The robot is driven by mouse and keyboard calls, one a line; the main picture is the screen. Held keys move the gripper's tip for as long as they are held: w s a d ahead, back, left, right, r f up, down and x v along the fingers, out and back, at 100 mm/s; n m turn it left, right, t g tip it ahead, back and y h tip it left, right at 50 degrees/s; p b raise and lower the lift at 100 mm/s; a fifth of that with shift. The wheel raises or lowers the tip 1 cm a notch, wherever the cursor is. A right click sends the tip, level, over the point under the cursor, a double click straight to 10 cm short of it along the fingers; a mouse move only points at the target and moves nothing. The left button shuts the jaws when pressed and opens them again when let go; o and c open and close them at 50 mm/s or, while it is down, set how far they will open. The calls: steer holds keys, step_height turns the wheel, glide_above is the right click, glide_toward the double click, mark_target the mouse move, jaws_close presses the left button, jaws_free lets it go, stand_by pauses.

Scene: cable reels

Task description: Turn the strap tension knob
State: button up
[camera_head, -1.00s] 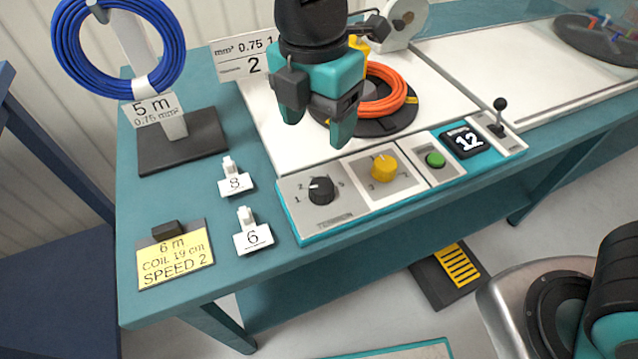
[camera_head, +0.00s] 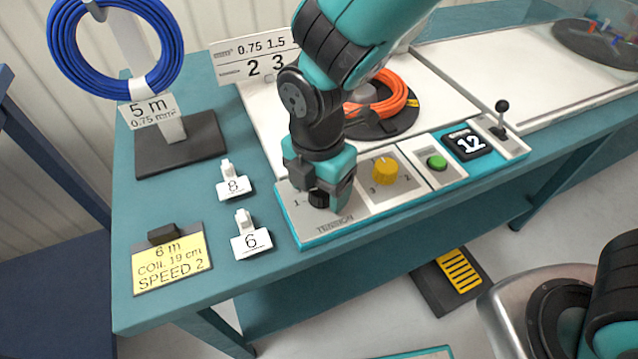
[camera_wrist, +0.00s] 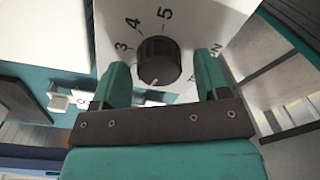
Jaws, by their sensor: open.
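The black tension knob (camera_wrist: 158,60) sits on a light grey panel marked with numbers and the word TENSION. In the wrist view the numbers 3, 4 and 5 show around it, and a pale pointer mark lies on its lower edge. My gripper (camera_wrist: 163,80) is open, with one teal finger on each side of the knob; I cannot tell whether they touch it. In the head view my gripper (camera_head: 322,200) is down at the panel and hides most of the knob (camera_head: 319,199).
Right of it on the teal-edged console are a yellow knob (camera_head: 384,171), a green button (camera_head: 437,162), a display reading 12 (camera_head: 468,143) and a black lever (camera_head: 501,113). An orange cable coil (camera_head: 392,94) lies behind. A yellow card (camera_head: 171,264) reads 6 m, coil 19 cm, speed 2.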

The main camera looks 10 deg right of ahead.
steer(key=c, duration=0.9)
